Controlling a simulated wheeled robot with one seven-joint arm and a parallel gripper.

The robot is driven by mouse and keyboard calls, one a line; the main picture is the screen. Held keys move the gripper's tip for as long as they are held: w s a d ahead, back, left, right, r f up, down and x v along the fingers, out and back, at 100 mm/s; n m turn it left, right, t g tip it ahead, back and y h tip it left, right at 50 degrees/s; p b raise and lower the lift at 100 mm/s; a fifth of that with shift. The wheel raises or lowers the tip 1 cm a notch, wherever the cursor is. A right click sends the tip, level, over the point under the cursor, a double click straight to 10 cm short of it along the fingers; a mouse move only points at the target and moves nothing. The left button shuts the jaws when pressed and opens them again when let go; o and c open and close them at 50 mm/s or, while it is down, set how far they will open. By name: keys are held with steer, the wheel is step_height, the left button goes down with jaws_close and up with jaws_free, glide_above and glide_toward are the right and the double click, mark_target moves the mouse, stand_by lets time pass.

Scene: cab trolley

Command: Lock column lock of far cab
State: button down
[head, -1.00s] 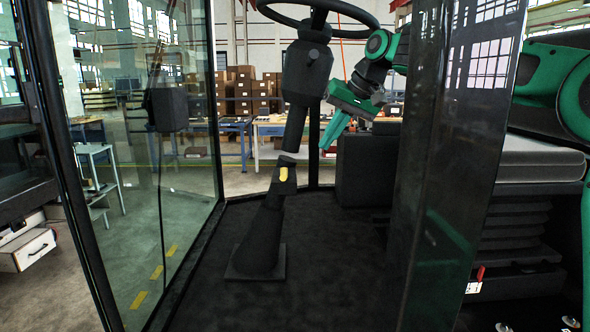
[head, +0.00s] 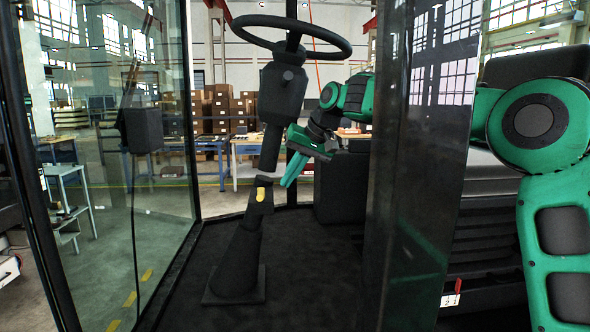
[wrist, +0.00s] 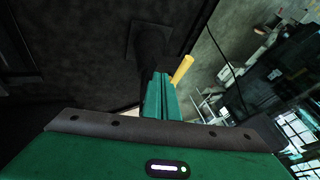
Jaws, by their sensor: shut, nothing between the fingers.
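The steering column (head: 274,115) stands in the cab, tilted, on a square foot plate, with the steering wheel (head: 291,32) on top. The column lock is a short yellow lever (head: 261,194) partway up the column. In the wrist view the yellow lever (wrist: 182,70) sticks out just right of the fingertips. My gripper (head: 287,184) is shut and empty, its green fingers pointing down to the right of the column and a little above the lever's height. In the wrist view my gripper (wrist: 158,76) overlaps the column, so contact there cannot be told.
A dark cab post (head: 420,160) stands between the camera and part of my arm. A glass door (head: 110,150) is at left. A black box (head: 340,187) sits right of the column. The cab floor (head: 310,270) in front is clear.

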mark_target(261, 196)
steer(key=a+f, duration=0.1)
steer(key=a, duration=0.2)
steer(key=a+f, duration=0.1)
steer(key=a, duration=0.1)
steer(key=shift+w+f, duration=0.3)
steer(key=shift+s+a, duration=0.1)
